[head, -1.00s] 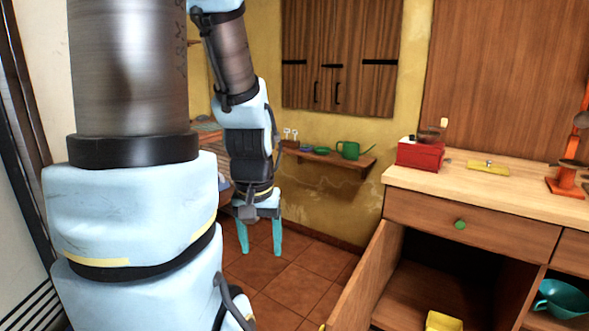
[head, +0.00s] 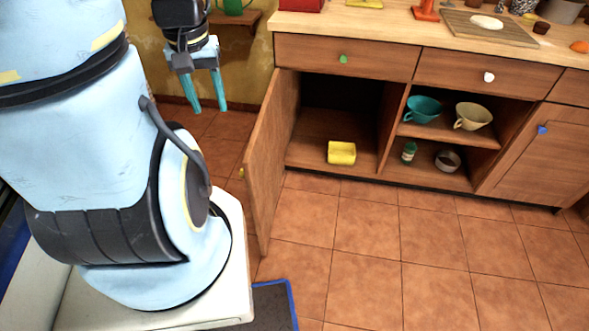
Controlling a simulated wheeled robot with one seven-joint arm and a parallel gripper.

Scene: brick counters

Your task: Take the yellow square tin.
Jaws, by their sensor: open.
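The yellow square tin (head: 341,153) sits on the floor board of the open lower cabinet (head: 312,151), near its front edge. My gripper (head: 208,108) hangs at the upper left with its two teal fingers apart and pointing down. It is open and empty, left of the cabinet and well apart from the tin. The open cabinet door (head: 268,150) stands between my gripper and the tin in the picture.
A wooden board (head: 490,28) lies on the counter. The tiled floor in front is clear, with a dark blue-edged mat (head: 271,306) at lower left.

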